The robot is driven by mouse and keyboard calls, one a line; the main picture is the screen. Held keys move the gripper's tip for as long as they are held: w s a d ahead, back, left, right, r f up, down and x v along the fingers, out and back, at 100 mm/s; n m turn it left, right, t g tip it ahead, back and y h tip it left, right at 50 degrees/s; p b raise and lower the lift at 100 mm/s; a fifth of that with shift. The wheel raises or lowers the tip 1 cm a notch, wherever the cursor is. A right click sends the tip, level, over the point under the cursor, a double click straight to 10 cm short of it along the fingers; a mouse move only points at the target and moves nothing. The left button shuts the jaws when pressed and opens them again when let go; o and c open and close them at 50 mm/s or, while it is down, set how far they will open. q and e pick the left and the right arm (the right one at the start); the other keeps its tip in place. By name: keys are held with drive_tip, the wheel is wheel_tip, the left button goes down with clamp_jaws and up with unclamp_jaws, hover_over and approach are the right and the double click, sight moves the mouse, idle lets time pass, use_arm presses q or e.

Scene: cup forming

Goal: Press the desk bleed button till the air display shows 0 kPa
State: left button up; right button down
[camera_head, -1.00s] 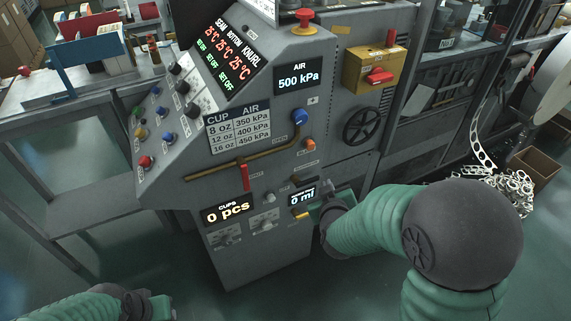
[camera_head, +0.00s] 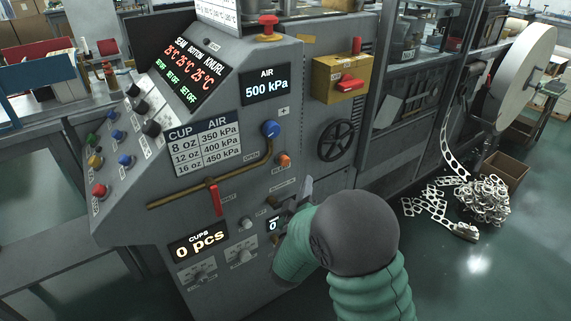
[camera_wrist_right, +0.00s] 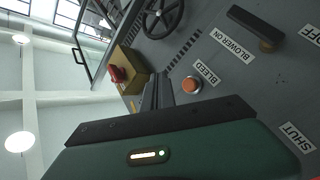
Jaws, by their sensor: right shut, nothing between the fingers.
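The air display (camera_head: 266,86) on the grey machine desk reads 500 kPa. The orange bleed button (camera_head: 284,160) sits on the front panel below a blue knob (camera_head: 271,129). In the right wrist view the button (camera_wrist_right: 190,85) stands beside its BLEED label (camera_wrist_right: 208,73). My right gripper (camera_head: 307,186) is shut and empty, just below and right of the button in the head view. In the wrist view its dark fingers (camera_wrist_right: 157,92) point at the panel left of the button, apart from it in the picture. My left gripper is out of view.
A red-handled valve (camera_head: 215,199) on a brown pipe, a handwheel (camera_head: 336,140) and a yellow box (camera_head: 341,79) with a red switch surround the button. My right arm partly hides the mL display (camera_head: 273,225). Scrap strip (camera_head: 483,200) lies on the floor at right.

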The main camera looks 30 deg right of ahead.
sight(285, 161)
drive_tip(key=w, duration=0.6)
drive_tip(key=shift+w+a, duration=0.2)
drive_tip(key=shift+w, duration=0.05)
idle(1.7)
drive_tip(key=shift+w+p, duration=0.35)
drive_tip(key=shift+p, duration=0.05)
drive_tip(key=shift+w+a+r, duration=0.1)
drive_tip(key=shift+w, duration=0.4)
idle(0.6)
drive_tip(key=shift+s+p, duration=0.35)
drive_tip(key=shift+s, duration=0.55)
drive_tip(key=shift+s, duration=0.1)
